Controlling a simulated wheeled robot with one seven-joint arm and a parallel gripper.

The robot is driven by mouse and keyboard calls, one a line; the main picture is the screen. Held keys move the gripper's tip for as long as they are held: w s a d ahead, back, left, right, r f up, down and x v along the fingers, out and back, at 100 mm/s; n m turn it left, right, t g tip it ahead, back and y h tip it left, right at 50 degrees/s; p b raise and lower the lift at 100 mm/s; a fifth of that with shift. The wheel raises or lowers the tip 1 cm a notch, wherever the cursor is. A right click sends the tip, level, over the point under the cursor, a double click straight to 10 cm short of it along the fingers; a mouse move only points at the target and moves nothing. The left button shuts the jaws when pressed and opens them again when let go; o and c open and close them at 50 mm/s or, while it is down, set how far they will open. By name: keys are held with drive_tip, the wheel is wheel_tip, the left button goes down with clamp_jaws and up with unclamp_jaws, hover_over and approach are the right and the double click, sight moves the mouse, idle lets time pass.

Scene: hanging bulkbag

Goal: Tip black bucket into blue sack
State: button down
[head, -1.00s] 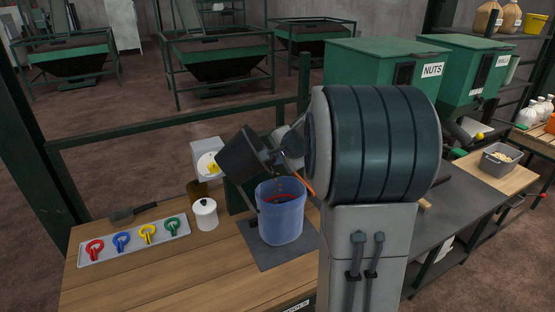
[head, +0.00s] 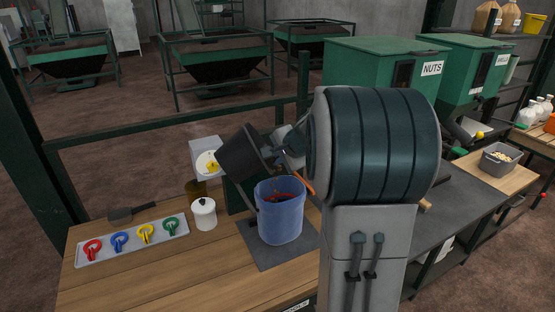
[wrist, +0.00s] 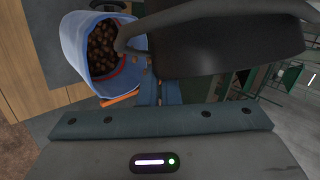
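The black bucket (head: 244,153) is held tilted above the blue sack (head: 281,218), its mouth facing down to the right over the sack's opening. My gripper (head: 284,150) is at the bucket's right side and appears shut on it; the fingertips are partly hidden. In the wrist view the bucket (wrist: 225,45) fills the upper middle, its inside hidden. The sack (wrist: 72,42) stands open there, with many brown nut-like pieces inside and a few small pieces near its rim. The sack sits upright on a dark mat (head: 262,255).
A white lidded jar (head: 204,214) and a tray (head: 137,243) of coloured rings lie left of the sack. A green nuts bin (head: 385,70) and a grey tub (head: 500,158) are at right.

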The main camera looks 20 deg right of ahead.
drive_tip(key=shift+d+f+y+b, duration=0.15)
drive_tip(key=shift+f+y+b, duration=0.3)
drive_tip(key=shift+b, duration=0.35)
idle(0.5)
drive_tip(key=shift+r, duration=0.15)
